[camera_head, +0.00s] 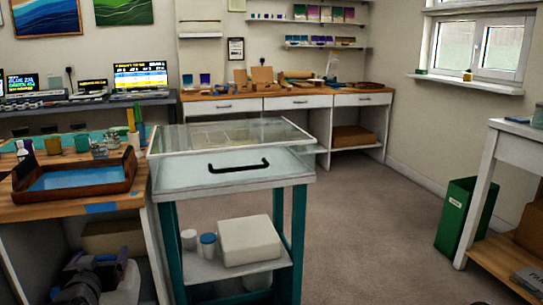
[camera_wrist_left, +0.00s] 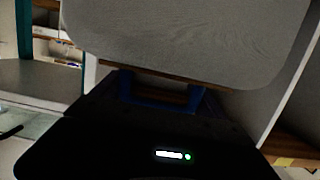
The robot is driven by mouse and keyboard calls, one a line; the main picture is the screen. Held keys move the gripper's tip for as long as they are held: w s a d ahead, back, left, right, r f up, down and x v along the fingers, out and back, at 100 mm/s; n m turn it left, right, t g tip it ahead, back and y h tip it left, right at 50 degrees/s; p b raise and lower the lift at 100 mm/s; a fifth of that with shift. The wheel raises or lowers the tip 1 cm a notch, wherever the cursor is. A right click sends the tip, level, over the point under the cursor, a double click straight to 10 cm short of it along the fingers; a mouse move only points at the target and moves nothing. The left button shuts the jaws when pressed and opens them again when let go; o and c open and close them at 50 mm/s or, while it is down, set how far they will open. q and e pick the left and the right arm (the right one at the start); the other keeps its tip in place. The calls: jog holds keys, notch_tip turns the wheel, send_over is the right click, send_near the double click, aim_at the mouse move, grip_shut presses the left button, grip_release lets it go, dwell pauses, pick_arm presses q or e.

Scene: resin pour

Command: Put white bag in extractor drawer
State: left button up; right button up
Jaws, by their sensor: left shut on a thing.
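My left gripper (camera_head: 98,272) is at the lower left, low in front of the wooden bench, left of the teal-legged cart. In the left wrist view its dark blue fingers (camera_wrist_left: 160,88) are shut on a large pale thing with rounded corners, which looks like the white bag (camera_wrist_left: 190,42). The extractor drawer seems to be the pale front (camera_head: 235,178) with a black handle on the cart. I cannot tell how far it is open. My right gripper is not in view.
A wooden bench with a brown tray (camera_head: 75,198) and cups stands left of the cart. A clear lid (camera_head: 225,137) tops the cart; its lower shelf holds a white box (camera_head: 250,240) and two jars. Carpet (camera_head: 370,225) is free to the right, before a green bin (camera_head: 465,215).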

pick_arm(q)
jog(key=shift+w+d+f+h, duration=0.1)
jog(key=shift+d+f+h, duration=0.25)
jog(key=shift+f, duration=0.2)
jog(key=shift+s+d+f+m+h, duration=0.25)
jog(key=shift+s+d+m+h, duration=0.05)
jog(key=shift+d+m+h, duration=0.2)
jog(key=s+d+f+m+g+h, duration=0.2)
jog(key=s+d+f+m+h, duration=0.1)
jog(key=d, duration=0.4)
jog(key=s+d+f+m+g+h, duration=0.2)
jog(key=s+d+f+m+h, duration=0.2)
jog(key=d+f+m+h, duration=0.2)
jog(key=s+d+f+m+g+h, duration=0.1)
jog(key=s+d+f+m+h, duration=0.2)
jog(key=d+f+h, duration=0.4)
jog(key=shift+s+d+m+g, duration=0.15)
jog(key=shift+d+m+g, duration=0.25)
jog(key=shift+d+m, duration=0.45)
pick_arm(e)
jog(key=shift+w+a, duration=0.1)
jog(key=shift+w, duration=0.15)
